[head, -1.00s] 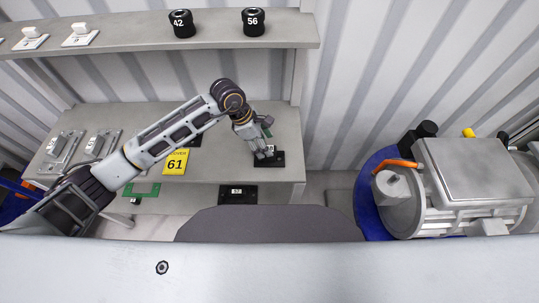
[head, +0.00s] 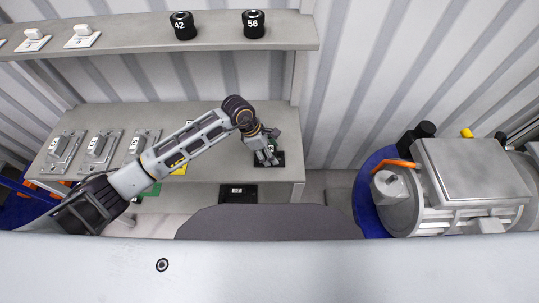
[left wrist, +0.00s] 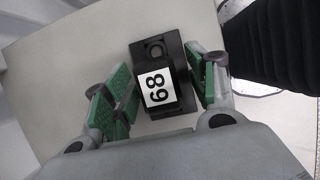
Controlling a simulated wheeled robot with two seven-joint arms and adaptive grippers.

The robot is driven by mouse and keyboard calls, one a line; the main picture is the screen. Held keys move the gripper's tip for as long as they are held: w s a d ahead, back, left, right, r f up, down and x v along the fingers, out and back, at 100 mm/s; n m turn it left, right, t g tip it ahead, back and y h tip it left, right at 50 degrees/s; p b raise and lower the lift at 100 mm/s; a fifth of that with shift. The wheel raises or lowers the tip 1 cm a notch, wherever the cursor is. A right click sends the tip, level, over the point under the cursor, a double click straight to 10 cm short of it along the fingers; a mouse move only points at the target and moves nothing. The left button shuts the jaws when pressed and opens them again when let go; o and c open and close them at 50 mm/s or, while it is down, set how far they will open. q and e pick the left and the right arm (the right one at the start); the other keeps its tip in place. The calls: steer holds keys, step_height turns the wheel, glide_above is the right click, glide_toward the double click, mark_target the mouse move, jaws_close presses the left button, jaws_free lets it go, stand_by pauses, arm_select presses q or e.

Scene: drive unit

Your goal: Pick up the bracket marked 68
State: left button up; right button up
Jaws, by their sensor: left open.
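The bracket marked 68 (left wrist: 158,88) is a black part with a white label, lying on the bench in the left wrist view. In the head view the bracket (head: 275,160) shows as a black plate near the bench's right end, partly covered by my gripper. My left gripper (left wrist: 160,95) is open, with green-padded fingers on both sides of the bracket. The right finger is close to the bracket; I cannot tell if it touches. In the head view my left gripper (head: 266,157) reaches down over the bracket. My right gripper is not in view.
Another black bracket (head: 238,193) is lower down. A shelf (head: 130,35) with black knobs hangs above. A drive unit (head: 470,170) stands right.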

arm_select(q)
jaws_close()
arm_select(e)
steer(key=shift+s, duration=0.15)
arm_select(q)
steer(key=shift+r, duration=0.1)
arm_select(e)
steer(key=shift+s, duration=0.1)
arm_select(q)
steer(key=shift+w+r, duration=0.1)
steer(key=shift+r, duration=0.45)
step_height(320, 180, up, 7)
steer(key=shift+r+b, duration=0.15)
steer(key=shift+b, duration=0.3)
steer(key=shift+r, duration=0.8)
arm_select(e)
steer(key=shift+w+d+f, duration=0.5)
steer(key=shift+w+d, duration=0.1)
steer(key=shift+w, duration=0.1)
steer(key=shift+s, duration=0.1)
